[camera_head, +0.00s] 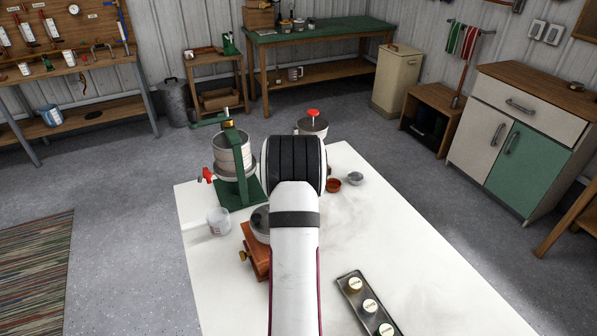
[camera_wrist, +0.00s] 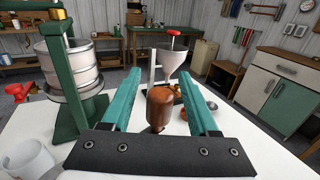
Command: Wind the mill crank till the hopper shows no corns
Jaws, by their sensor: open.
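My gripper (camera_wrist: 160,78) shows in the wrist view with its two teal fingers spread apart. A brown wooden knob (camera_wrist: 158,108) stands between the fingers, with a gap on each side; it looks like a crank handle, but the crank arm is hidden. In the head view a wooden box mill (camera_head: 256,252) with a brass drawer knob and a dark round top (camera_head: 260,222) shows left of my arm, which covers much of it. Its crank and the inside of its hopper are hidden, so I cannot see any corns. My gripper is hidden behind my wrist there.
A green-framed press (camera_head: 233,160) stands at the back left of the white table (camera_head: 420,245), near a clear cup (camera_head: 219,221). A grey funnel with a red knob (camera_wrist: 174,62) stands behind my fingers. Small bowls (camera_head: 355,178) and a jar tray (camera_head: 353,295) are on the right.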

